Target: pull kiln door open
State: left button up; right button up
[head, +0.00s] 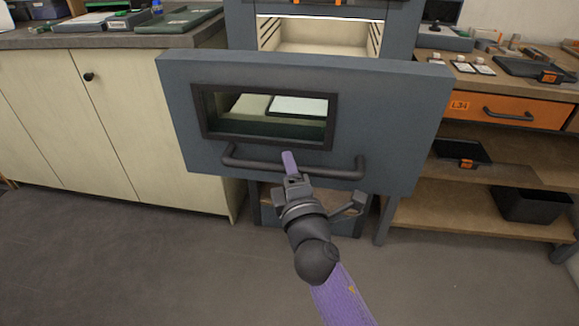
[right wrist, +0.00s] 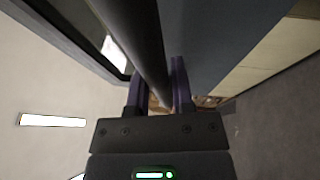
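The kiln door (head: 400,130) is a blue-grey panel with a dark-framed window (head: 268,117) and a dark bar handle (head: 335,171) along its lower part. It stands open, with the lit kiln chamber (head: 318,36) showing above its top edge. My right gripper (head: 291,165) is at the handle, left of its middle, with one purple finger showing over the bar. In the right wrist view, the handle bar (right wrist: 138,35) runs down between the two purple fingers (right wrist: 160,90), which are closed around it. My left gripper is not in view.
Cream cabinets (head: 95,120) and a grey counter stand on the left. On the right is a wooden bench with an orange drawer (head: 510,108) and a shelf holding a black bin (head: 530,204). The grey floor (head: 130,265) in front is clear.

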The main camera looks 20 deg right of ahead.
jog(key=o, duration=0.4)
jog(key=shift+c, duration=0.2)
pick_arm(q)
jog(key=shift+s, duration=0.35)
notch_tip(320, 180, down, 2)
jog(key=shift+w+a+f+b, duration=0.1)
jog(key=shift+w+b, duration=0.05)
jog(key=shift+b, duration=0.95)
pick_arm(e)
jog(key=v, duration=1)
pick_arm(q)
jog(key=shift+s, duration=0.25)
